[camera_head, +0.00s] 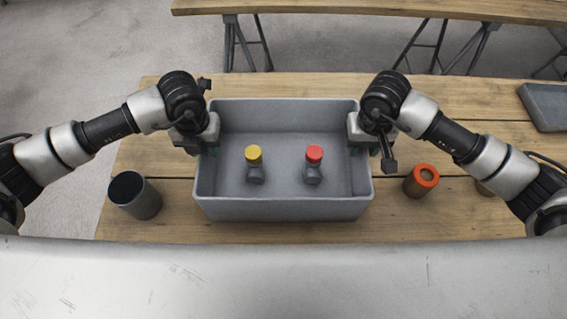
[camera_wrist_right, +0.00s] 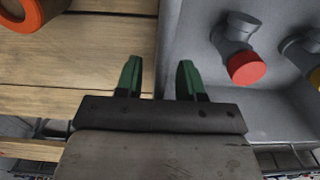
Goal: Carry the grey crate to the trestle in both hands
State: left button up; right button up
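The grey crate (camera_head: 283,209) stands on the near wooden table. Inside it stand a yellow-capped grey fitting (camera_head: 254,164) and a red-capped one (camera_head: 313,165); the red cap also shows in the right wrist view (camera_wrist_right: 246,67). My right gripper (camera_head: 366,149) is at the crate's right wall. In the right wrist view its green fingers (camera_wrist_right: 160,78) are apart, one on each side of the wall, with a gap showing beside it. My left gripper (camera_head: 209,149) is at the left wall; its fingers are mostly hidden. The wooden trestle (camera_head: 370,9) stands beyond the table.
A dark grey cup (camera_head: 135,196) stands left of the crate. An orange-rimmed cylinder (camera_head: 421,181) stands to its right, with another round item partly hidden by my right arm. A grey slab (camera_head: 545,106) lies far right. Bare floor (camera_head: 330,46) separates table and trestle.

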pick_arm(q)
jog(key=shift+f, duration=0.65)
pick_arm(e)
jog(key=shift+f, duration=0.65)
pick_arm(q)
grip_shut()
pick_arm(e)
grip_shut()
pick_arm(q)
jog(key=shift+w+r, duration=0.1)
jog(key=shift+r, duration=0.05)
pick_arm(e)
jog(key=shift+w+r, duration=0.1)
jog(key=shift+r, duration=0.05)
